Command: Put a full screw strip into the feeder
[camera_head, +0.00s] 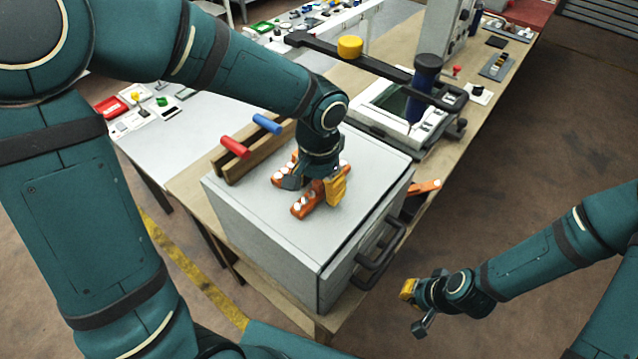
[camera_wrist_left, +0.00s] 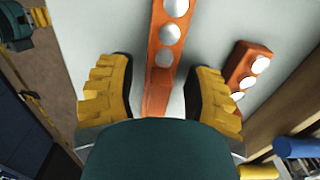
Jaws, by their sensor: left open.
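Orange screw strips with round white heads lie on top of a grey box. One strip (camera_head: 305,205) is under my left gripper (camera_head: 317,190), and another (camera_head: 281,176) lies behind it. In the left wrist view, my open left gripper (camera_wrist_left: 160,92) has one strip (camera_wrist_left: 157,88) between its yellow fingers, with gaps on both sides. Its near end shows no heads, and the palm hides the rest. A second strip (camera_wrist_left: 247,65) lies right of the fingers. My right gripper (camera_head: 414,308) hangs empty over the floor, fingers apart. I cannot tell which part is the feeder.
The grey box (camera_head: 262,225) has dark handles (camera_head: 379,250) on its right side. A wooden rack with a red handle (camera_head: 235,147) and blue handle (camera_head: 267,123) stands behind. An orange piece (camera_head: 428,186) lies right of the box. A machine with a black lever (camera_head: 375,62) stands beyond.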

